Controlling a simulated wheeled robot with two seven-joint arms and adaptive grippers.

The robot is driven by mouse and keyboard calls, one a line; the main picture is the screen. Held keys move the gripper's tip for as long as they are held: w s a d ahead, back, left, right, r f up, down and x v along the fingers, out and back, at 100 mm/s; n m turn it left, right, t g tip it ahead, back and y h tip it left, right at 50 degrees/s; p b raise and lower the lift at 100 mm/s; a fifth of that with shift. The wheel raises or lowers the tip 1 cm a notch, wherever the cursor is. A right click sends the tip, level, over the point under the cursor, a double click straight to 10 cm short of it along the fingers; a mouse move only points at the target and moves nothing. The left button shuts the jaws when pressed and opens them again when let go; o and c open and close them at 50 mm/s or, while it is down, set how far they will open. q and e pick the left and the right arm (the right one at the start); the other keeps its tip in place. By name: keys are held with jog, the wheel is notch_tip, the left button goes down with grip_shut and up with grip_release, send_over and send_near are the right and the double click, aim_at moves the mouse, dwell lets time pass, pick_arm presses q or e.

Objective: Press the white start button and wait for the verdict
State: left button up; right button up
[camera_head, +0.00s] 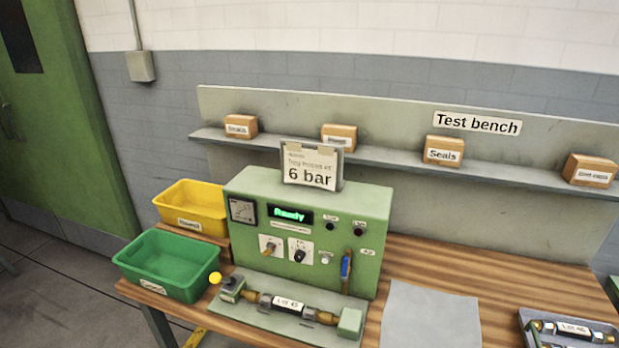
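The green test unit (240,195) stands on the wooden bench, and its lit display (290,214) reads "Ready" in green. A small pale button that looks white (325,258) sits low on its front panel, between a black knob (299,256) and a blue-handled valve (346,266). Two round lamps at the upper right of the panel, one of them here (329,226), look dark. A part labelled "Lot 45" (289,304) lies in the fixture before the unit. Neither of my grippers is in view.
A green bin (168,262) and a yellow bin (192,207) stand at the left. A grey mat (431,316) lies right of the unit, with a tray (531,329) holding another part beyond it. A "6 bar" sign (311,165) stands on top of the unit. A shelf (390,160) runs behind.

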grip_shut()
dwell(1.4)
